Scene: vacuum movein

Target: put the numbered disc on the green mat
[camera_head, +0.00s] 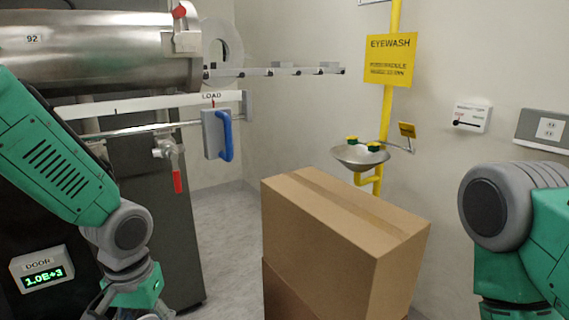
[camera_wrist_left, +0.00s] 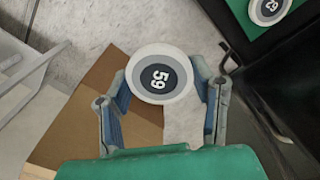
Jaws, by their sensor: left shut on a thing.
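A round disc (camera_wrist_left: 159,75) with a white rim, grey ring and dark centre numbered 59 is between the fingers of my left gripper (camera_wrist_left: 165,78) in the left wrist view. The gripper is shut on it. A green mat (camera_wrist_left: 243,12) shows at the top right of that view, cut off by the frame, with another numbered disc (camera_wrist_left: 268,8) on it. The held disc is apart from the mat in the picture. In the head view, my left gripper is mostly cut off at the bottom edge, and the disc and mat do not show. My right gripper is out of frame.
Stacked cardboard boxes (camera_head: 335,235) stand at the centre front. A steel chamber (camera_head: 95,58) with a rail and blue handle (camera_head: 226,138) is at the left, above a door readout (camera_head: 42,270). An eyewash basin (camera_head: 360,157) is on the back wall. Floor shows between.

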